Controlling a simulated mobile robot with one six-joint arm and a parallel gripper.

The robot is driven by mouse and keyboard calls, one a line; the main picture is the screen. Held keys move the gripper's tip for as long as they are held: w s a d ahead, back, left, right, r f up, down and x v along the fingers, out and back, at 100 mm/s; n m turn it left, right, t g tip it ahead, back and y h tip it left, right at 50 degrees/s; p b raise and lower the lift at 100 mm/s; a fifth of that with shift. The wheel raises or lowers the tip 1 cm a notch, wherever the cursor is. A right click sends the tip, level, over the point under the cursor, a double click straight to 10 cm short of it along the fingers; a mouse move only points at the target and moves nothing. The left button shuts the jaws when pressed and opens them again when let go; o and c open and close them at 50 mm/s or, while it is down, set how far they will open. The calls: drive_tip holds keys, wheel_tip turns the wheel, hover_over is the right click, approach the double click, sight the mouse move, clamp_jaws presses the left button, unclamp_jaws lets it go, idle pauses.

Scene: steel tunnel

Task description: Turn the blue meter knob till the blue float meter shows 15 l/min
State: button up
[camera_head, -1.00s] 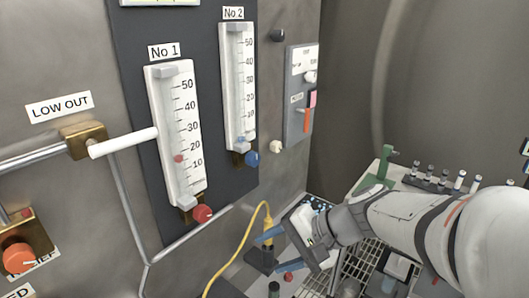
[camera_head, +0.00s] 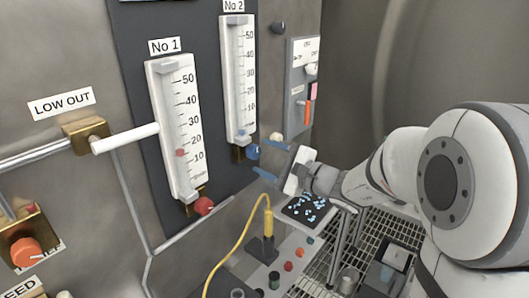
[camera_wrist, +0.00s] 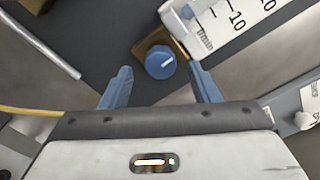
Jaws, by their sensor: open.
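The blue meter knob (camera_head: 252,152) sits at the foot of the No 2 float meter (camera_head: 238,80). In the wrist view the blue knob (camera_wrist: 160,62) has a white pointer line and lies ahead of and between my open fingertips, on a brass block (camera_wrist: 172,46). My gripper (camera_head: 267,155) is open, its blue fingers toward the knob; in the wrist view (camera_wrist: 160,80) nothing is between them. The blue float (camera_head: 239,133) is low on the No 2 scale, near its bottom end; its exact reading is too small to tell.
The No 1 meter (camera_head: 178,125) with its red knob (camera_head: 204,206) stands to the left. A white handle (camera_head: 125,138) sticks out farther left. A yellow cable (camera_head: 237,250) rises below my gripper. A switch panel (camera_head: 301,85) is to the right.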

drive_tip(key=shift+x, duration=1.1)
drive_tip(key=shift+c, duration=0.3)
drive_tip(key=c, duration=0.9)
drive_tip(key=shift+d, duration=0.3)
drive_tip(key=shift+c, duration=0.2)
drive_tip(key=shift+a, duration=0.15)
